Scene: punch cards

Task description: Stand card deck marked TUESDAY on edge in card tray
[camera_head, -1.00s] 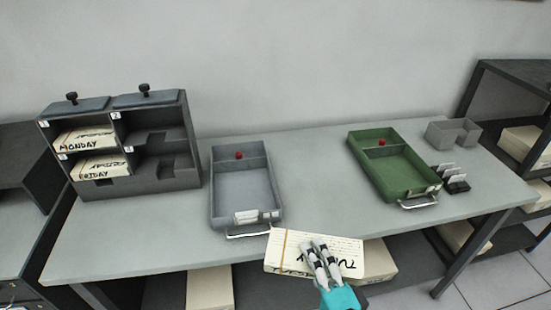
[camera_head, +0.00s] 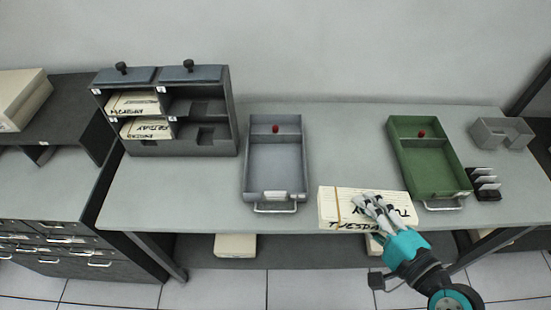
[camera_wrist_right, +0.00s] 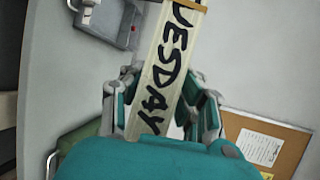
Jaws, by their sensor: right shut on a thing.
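The card deck marked TUESDAY (camera_head: 340,205) is a cream stack with black lettering and a band near its left end. My right gripper (camera_head: 375,207) is shut on it, at the front edge of the table between the two trays. In the right wrist view the deck's lettered side (camera_wrist_right: 170,65) runs up between the fingers (camera_wrist_right: 165,105). The grey card tray (camera_head: 275,168) lies to the deck's upper left, empty but for a red knob at its back. The green tray (camera_head: 428,170) lies to the upper right, also empty with a red knob. My left gripper is out of view.
A grey pigeonhole rack (camera_head: 190,150) at the table's back left holds two decks in its left column. Small grey bins (camera_head: 500,132) and a black card holder (camera_head: 484,190) stand at the right. The table left of the grey tray is clear.

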